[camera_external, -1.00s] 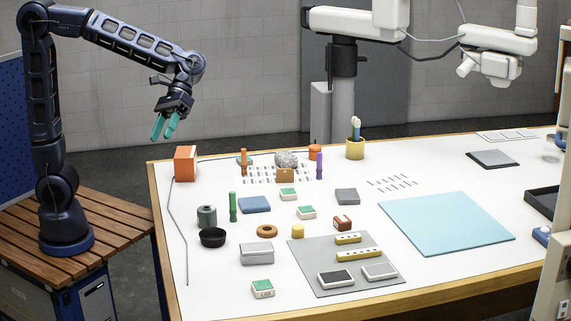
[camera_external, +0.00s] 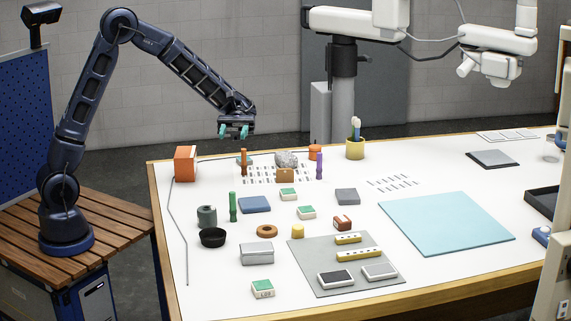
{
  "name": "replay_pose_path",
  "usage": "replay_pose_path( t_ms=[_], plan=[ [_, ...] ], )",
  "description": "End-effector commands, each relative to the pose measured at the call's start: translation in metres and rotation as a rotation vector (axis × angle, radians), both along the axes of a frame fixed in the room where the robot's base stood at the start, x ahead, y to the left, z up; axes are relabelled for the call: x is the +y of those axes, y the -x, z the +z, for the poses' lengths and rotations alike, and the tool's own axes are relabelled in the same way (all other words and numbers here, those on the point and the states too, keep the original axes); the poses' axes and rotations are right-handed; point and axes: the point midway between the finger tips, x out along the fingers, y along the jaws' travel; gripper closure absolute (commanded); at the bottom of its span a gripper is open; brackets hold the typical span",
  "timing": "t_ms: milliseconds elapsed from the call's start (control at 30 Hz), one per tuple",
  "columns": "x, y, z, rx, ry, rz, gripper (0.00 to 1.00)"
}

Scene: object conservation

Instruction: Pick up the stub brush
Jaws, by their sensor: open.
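I cannot tell for sure which item is the stub brush. Slim upright pieces on the white table (camera_external: 420,170) include an orange one (camera_external: 243,163), a green one (camera_external: 233,207) and a purple one (camera_external: 319,166). A yellow cup (camera_external: 355,149) at the back holds brush-like sticks (camera_external: 356,127). My gripper (camera_external: 233,132) has teal fingertips that stand apart. It is open and empty, in the air above the table's back edge, above the orange piece.
An orange box (camera_external: 185,163) stands at the back left corner. A grey stone (camera_external: 286,159), a brown block (camera_external: 285,175) and an orange pot (camera_external: 315,152) crowd near the orange piece. A grey mat (camera_external: 328,249) holds several blocks. A light blue mat (camera_external: 445,223) is bare.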

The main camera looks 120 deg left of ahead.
Motion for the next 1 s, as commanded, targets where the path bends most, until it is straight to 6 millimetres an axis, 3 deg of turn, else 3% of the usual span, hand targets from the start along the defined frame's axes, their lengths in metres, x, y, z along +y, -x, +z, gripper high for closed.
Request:
replay_pose_path(
  t_ms=[200,400,600,767,1000],
  plan=[
    [0.000,0.000,-0.083,0.005,0.006,-0.001,0.54],
    [0.000,0.000,-0.147,0.003,0.001,-0.001,0.54],
    [-0.001,0.000,-0.171,0.000,-0.004,-0.001,0.54],
    [-0.006,-0.003,-0.173,-0.001,-0.003,-0.002,0.54],
    [-0.030,-0.015,-0.172,0.000,-0.004,-0.003,0.54]
  ],
)
